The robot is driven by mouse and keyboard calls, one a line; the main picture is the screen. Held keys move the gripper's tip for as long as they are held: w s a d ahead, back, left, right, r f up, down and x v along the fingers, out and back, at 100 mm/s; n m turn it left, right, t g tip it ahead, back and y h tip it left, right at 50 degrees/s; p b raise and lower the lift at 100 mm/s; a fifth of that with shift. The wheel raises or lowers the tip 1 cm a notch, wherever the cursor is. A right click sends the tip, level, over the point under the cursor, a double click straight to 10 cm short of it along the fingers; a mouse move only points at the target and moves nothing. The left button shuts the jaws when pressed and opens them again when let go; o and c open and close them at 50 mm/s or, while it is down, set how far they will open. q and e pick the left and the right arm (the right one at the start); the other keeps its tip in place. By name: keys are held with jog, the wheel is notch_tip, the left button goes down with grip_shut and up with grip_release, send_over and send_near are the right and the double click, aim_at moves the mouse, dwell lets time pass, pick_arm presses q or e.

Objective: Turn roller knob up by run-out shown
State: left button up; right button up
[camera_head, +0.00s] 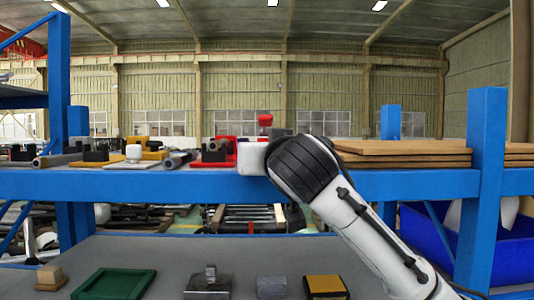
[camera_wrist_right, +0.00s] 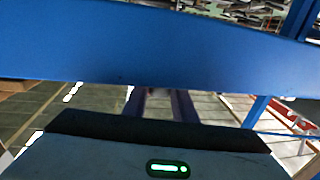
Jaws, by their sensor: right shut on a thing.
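My right arm (camera_head: 355,220) comes in from the right, and its dark wrist reaches the shelf edge beside a red stand (camera_head: 225,152) with dark round parts. A white block (camera_head: 252,157) sits between the stand and my wrist, and a red knob-like piece (camera_head: 265,120) stands above it. My right gripper (camera_wrist_right: 155,130) shows only its dark body in the wrist view, close to a blue beam. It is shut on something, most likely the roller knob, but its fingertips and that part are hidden. No run-out reading can be made out. My left gripper is not in view.
The blue shelf beam (camera_head: 130,184) runs across the front, with a blue post (camera_head: 486,180) at right. Brown boards (camera_head: 400,150) are stacked right of my wrist. A lower grey surface holds a green tray (camera_head: 114,284) and several small blocks.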

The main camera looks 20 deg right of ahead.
jog(key=shift+m+h, duration=0.3)
jog(key=shift+h, duration=0.1)
jog(key=o, duration=1)
jog(key=shift+o, duration=0.2)
jog(key=s+a+b, duration=0.2)
jog(key=s, duration=0.8)
jog(key=shift+b, duration=0.3)
